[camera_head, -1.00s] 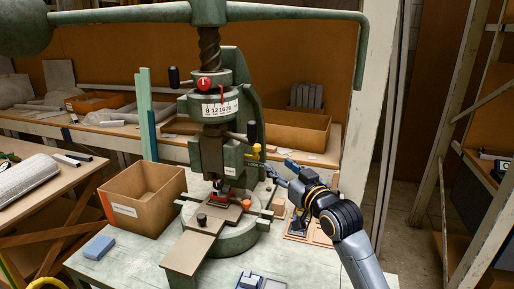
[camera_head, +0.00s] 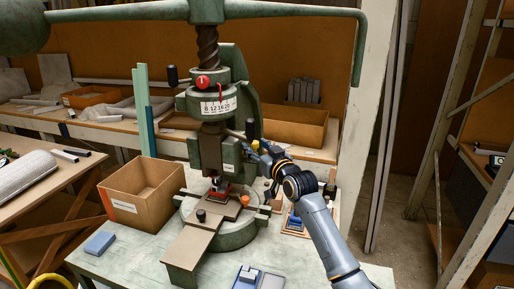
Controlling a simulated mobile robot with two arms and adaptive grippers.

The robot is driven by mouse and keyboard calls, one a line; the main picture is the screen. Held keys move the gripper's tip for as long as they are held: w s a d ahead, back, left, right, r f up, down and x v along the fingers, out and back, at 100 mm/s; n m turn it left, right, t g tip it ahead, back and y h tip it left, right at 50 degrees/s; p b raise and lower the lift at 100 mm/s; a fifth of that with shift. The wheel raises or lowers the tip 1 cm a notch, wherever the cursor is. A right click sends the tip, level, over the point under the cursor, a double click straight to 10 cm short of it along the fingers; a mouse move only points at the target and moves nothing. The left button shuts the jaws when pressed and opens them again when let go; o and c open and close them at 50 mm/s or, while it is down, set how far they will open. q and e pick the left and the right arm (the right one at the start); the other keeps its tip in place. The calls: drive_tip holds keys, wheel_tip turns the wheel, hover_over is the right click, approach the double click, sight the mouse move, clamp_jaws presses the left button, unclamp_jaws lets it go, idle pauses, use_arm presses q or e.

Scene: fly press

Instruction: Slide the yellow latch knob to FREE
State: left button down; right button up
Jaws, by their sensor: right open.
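The green fly press (camera_head: 211,162) stands on the pale table, with its screw, scale collar and long top bar in view. The small yellow latch knob (camera_head: 256,145) shows on the right side of the press, partly hidden by my gripper. My right gripper (camera_head: 258,152) is open at the knob, its fingers close to it; I cannot tell whether they touch. The FREE marking is too small to read. My left gripper is not in view.
An open cardboard box (camera_head: 140,203) stands left of the press. A blue block (camera_head: 99,243) lies on the table's left front. A tray with grey and blue pieces (camera_head: 258,278) is at the front edge.

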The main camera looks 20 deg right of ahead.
drive_tip(key=c, duration=1)
clamp_jaws()
drive_tip(key=shift+s+d+f+p, duration=0.1)
drive_tip(key=shift+s+d+p, duration=0.15)
drive_tip(key=shift+d, duration=0.25)
drive_tip(key=shift+s+d+p, duration=0.1)
drive_tip(key=shift+s+d, duration=0.25)
drive_tip(key=shift+d, duration=0.15)
drive_tip(key=o, duration=0.9)
unclamp_jaws()
drive_tip(key=shift+o, duration=0.5)
drive_tip(key=shift+s+d, duration=0.15)
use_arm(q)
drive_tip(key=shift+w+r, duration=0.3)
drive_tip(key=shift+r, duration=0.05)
use_arm(e)
drive_tip(key=s+d, duration=0.2)
drive_tip(key=s, duration=0.9)
drive_tip(key=shift+s+d, duration=0.15)
drive_tip(key=shift+s, duration=0.25)
